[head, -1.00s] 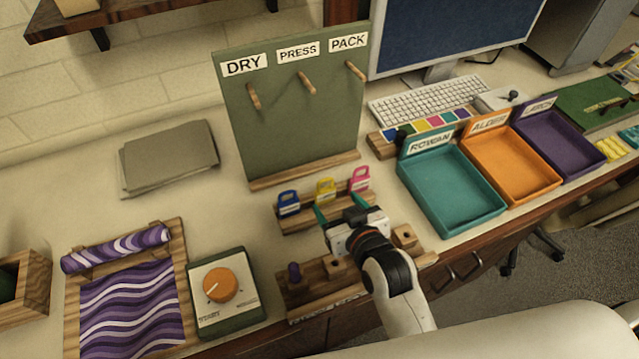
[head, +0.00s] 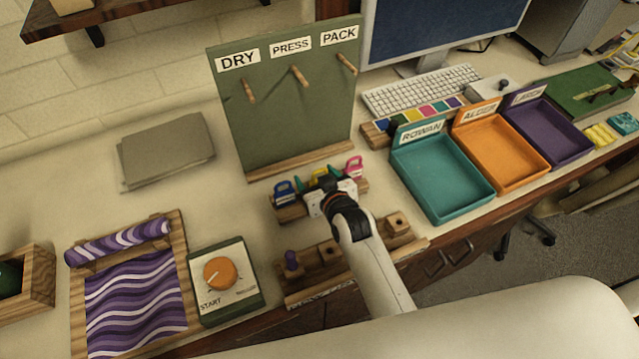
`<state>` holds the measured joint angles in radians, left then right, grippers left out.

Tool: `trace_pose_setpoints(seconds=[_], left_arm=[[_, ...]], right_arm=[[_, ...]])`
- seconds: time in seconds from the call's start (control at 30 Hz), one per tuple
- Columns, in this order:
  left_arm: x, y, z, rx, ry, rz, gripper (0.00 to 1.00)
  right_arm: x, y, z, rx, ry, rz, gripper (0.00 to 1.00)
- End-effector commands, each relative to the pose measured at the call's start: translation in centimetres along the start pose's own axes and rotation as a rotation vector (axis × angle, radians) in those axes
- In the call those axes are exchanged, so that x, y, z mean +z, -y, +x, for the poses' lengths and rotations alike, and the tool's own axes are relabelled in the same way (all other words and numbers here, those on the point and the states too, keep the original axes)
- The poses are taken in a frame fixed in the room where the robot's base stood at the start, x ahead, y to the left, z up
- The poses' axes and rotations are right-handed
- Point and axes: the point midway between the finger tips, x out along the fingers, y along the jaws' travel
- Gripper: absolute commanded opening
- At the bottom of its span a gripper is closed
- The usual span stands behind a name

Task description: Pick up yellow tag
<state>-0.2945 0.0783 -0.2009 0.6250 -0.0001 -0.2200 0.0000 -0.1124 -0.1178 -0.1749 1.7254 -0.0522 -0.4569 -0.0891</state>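The yellow tag (head: 320,174) stands in the middle of a small wooden rack (head: 290,213), between a blue tag (head: 284,190) and a pink tag (head: 353,167). My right gripper (head: 320,180) is at the rack, with its green fingertips apart on either side of the yellow tag. The gripper body hides the lower part of the tag and the middle of the rack. I cannot tell whether a finger touches the tag. My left gripper is not in view.
A green board (head: 290,120) with pegs labelled DRY, PRESS and PACK stands behind the rack. A teal tray (head: 440,180), an orange tray (head: 505,155) and a purple tray (head: 550,135) are to the right. A dial box (head: 235,298) and a wooden block (head: 315,278) are in front.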

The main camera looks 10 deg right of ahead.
Motion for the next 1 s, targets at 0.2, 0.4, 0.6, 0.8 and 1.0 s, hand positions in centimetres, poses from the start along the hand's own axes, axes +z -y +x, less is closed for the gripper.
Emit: trace_pose_setpoints(seconds=[0.2,0.4,0.6,0.8,1.0], left_arm=[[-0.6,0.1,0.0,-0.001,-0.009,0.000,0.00],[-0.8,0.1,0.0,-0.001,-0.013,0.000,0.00],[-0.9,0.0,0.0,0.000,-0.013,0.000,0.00],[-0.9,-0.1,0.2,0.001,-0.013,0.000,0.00],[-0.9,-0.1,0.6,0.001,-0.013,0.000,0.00]], right_arm=[[0.0,0.0,0.0,0.000,0.000,0.000,0.49],[0.0,0.0,-0.1,0.000,0.000,0.000,0.21],[0.0,0.0,-0.1,0.000,0.000,0.000,0.21],[2.1,0.0,-0.9,-0.001,0.005,-0.001,0.21],[6.0,0.0,-2.4,-0.001,0.006,0.000,0.21]])
